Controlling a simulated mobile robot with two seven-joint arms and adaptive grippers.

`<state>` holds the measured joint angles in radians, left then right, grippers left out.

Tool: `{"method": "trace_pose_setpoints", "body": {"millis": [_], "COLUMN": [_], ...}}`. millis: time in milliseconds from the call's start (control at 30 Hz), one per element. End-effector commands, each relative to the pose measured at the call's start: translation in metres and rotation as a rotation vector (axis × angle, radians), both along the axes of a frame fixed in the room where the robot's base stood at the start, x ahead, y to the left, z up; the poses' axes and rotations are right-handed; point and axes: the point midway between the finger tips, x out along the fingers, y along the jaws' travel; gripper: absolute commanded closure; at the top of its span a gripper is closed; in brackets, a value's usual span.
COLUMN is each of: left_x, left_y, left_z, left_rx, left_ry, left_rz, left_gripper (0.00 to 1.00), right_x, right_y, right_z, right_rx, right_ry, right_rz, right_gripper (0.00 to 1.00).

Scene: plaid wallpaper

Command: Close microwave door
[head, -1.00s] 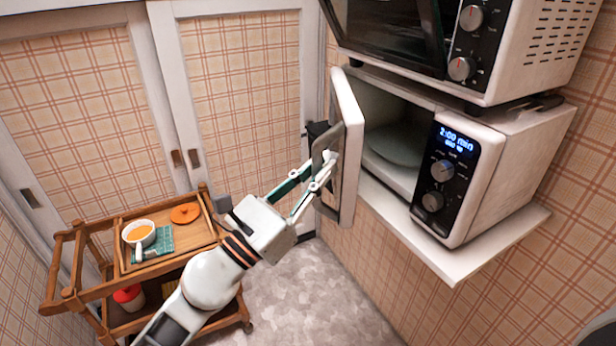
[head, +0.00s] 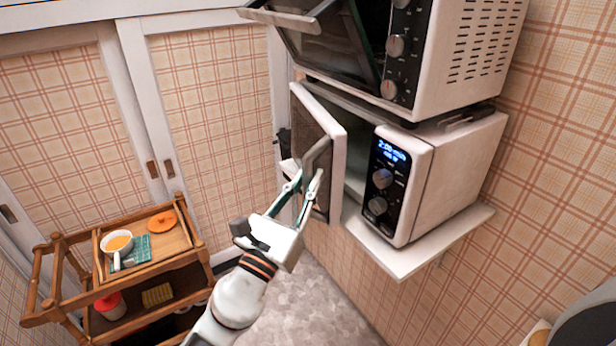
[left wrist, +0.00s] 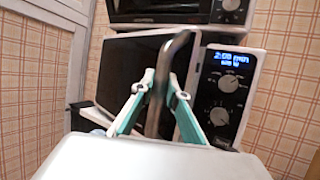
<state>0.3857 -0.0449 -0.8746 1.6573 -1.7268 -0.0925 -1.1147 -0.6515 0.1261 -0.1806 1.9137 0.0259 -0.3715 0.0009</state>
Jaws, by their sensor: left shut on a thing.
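The white microwave (head: 446,182) stands on a wall shelf with its lit control panel (head: 386,182) facing left. Its door (head: 338,172) is partly open, with a gap between the door edge and the panel. My left gripper (head: 316,172) is shut on the grey door handle (head: 318,155). In the left wrist view, the handle (left wrist: 172,62) stands between the two green-sided fingers (left wrist: 157,97), in front of the dark door (left wrist: 128,62). Most of the microwave's inside is hidden behind the door. My right gripper is not in view.
A toaster oven (head: 465,60) with its door (head: 310,40) tilted open sits on top of the microwave. The white shelf (head: 405,262) juts from the wall below.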

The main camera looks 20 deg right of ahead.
Motion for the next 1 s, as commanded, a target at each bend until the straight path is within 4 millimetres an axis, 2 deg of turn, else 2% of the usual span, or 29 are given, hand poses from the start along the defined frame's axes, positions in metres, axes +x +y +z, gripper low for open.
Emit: {"method": "trace_pose_setpoints", "body": {"millis": [400, 433, 767, 1000], "left_x": [-0.001, -0.001, -0.002, -0.023], "left_y": [-0.001, 0.000, 0.002, 0.027], "left_z": [0.001, 0.001, -0.002, -0.017], "left_rx": [-0.001, -0.001, 0.001, 0.005], "left_ry": [-0.002, -0.002, 0.001, 0.000], "left_rz": [0.001, 0.001, 0.002, 0.002], "left_gripper": [1.00, 0.81, 0.81, 0.81], "right_x": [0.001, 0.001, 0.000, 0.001], "right_y": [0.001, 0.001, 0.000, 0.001], "right_z": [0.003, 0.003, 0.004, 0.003], "right_rx": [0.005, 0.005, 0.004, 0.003], "right_ry": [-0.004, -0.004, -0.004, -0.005], "right_rz": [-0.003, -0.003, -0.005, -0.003], "right_gripper": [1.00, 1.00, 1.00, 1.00]}}
